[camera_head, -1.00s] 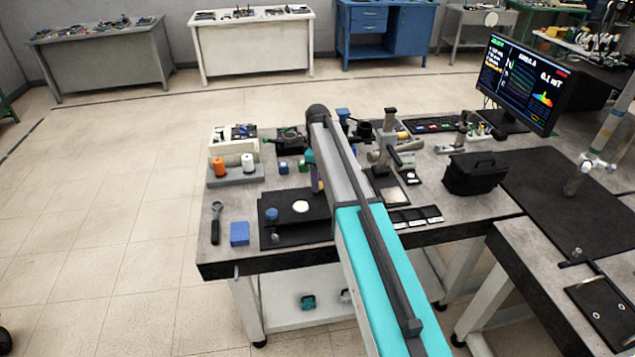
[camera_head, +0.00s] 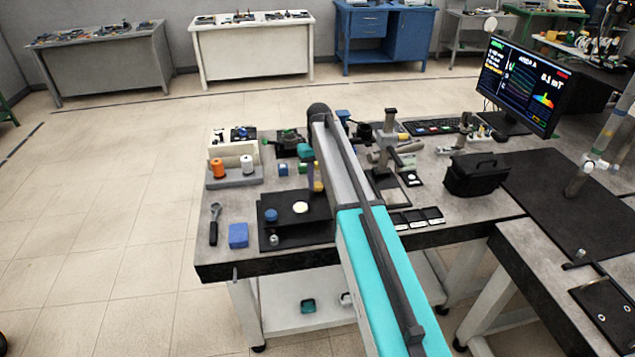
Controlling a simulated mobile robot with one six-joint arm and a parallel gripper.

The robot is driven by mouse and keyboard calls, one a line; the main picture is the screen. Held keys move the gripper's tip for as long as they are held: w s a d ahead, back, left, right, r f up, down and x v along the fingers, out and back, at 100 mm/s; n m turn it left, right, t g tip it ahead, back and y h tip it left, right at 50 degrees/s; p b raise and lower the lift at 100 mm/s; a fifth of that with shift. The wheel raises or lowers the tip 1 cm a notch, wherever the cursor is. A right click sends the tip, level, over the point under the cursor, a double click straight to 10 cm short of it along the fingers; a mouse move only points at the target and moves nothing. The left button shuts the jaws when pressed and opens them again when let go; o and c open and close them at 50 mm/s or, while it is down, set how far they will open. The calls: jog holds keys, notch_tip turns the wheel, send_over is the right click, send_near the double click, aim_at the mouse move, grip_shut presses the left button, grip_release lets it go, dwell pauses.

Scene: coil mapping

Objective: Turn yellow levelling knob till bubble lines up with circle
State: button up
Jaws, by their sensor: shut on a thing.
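A black levelling plate (camera_head: 285,222) lies on the near bench, with a pale round disc (camera_head: 300,208) on it, likely the bubble level. Its bubble and circle are too small to make out. A blue knob (camera_head: 271,215) is at the plate's left and a silver knob (camera_head: 274,239) at its near left corner. The yellow levelling knob (camera_head: 318,186) shows as a small yellow patch at the plate's far right, beside my arm. My gripper (camera_head: 317,175) is above it, pointing down and shut on it. My arm hides most of the gripper and the plate's right side.
A blue box (camera_head: 238,235) and a wrench (camera_head: 214,225) lie left of the plate. Orange (camera_head: 217,168) and white (camera_head: 247,163) spools stand behind. A black bag (camera_head: 476,174) and a monitor (camera_head: 520,82) are to the right. The floor at left is clear.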

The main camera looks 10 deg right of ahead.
aim_at(319, 184)
jog(key=m, duration=0.4)
jog(key=shift+s+d+f, duration=0.1)
jog(key=shift+s+f, duration=0.05)
jog(key=shift+f, duration=0.1)
dwell(0.4)
jog(key=o, duration=1)
jog(key=shift+o, duration=0.2)
jog(key=shift+r, duration=0.1)
jog(key=shift+r, duration=0.1)
notch_tip(319, 184, up, 14)
jog(key=p, duration=0.6)
jog(key=shift+w+d+f+p, duration=0.2)
jog(key=shift+w+p, duration=0.05)
jog(key=shift+p, duration=0.15)
jog(key=shift+s+f, duration=0.1)
jog(key=shift+s, duration=0.05)
